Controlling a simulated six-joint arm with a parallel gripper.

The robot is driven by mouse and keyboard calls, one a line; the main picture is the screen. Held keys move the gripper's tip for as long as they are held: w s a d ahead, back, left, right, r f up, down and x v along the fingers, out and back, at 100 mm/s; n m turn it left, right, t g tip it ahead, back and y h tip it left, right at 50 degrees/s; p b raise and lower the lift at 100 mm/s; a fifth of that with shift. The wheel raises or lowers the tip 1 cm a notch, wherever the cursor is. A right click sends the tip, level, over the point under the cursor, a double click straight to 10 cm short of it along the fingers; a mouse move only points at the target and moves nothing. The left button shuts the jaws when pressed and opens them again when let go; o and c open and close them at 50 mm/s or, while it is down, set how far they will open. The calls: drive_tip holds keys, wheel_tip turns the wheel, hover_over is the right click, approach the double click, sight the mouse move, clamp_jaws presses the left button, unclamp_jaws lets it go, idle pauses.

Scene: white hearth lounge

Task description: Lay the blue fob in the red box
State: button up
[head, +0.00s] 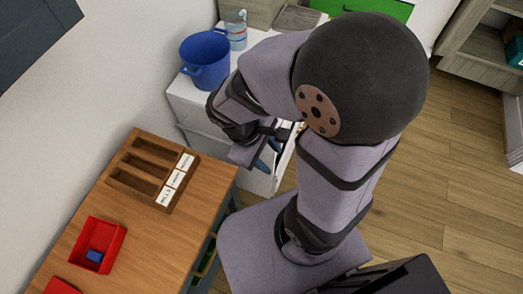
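A red open-topped box (118,246) sits on the wooden table at the lower left. A small blue block-like thing (95,256), which looks like the blue fob, lies inside it on the floor of the box. My gripper (283,131) is well to the right of the box, by the white drawer unit and apart from the table. My arm hides much of it, and its fingers are too small to tell open from shut. Dark blue shapes (264,160) show just below it; I cannot tell what they are.
A wooden tray with labelled compartments (150,168) stands at the table's back. Another red thing (61,287) is cut off at the lower edge. A blue bucket (205,60) and a clear bottle (236,30) stand on the white unit (187,92). The table's middle (165,232) is bare.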

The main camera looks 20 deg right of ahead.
drive_tip(key=m+y, duration=0.1)
drive_tip(key=m, duration=0.1)
drive_tip(key=a+r+m+y, duration=0.1)
drive_tip(key=m, duration=0.2)
drive_tip(key=w+m+y, duration=0.1)
drive_tip(key=m, duration=0.1)
drive_tip(key=shift+a+r+t+y, duration=0.2)
drive_tip(key=shift+t+y, duration=0.1)
drive_tip(key=shift+y, duration=0.1)
idle(0.8)
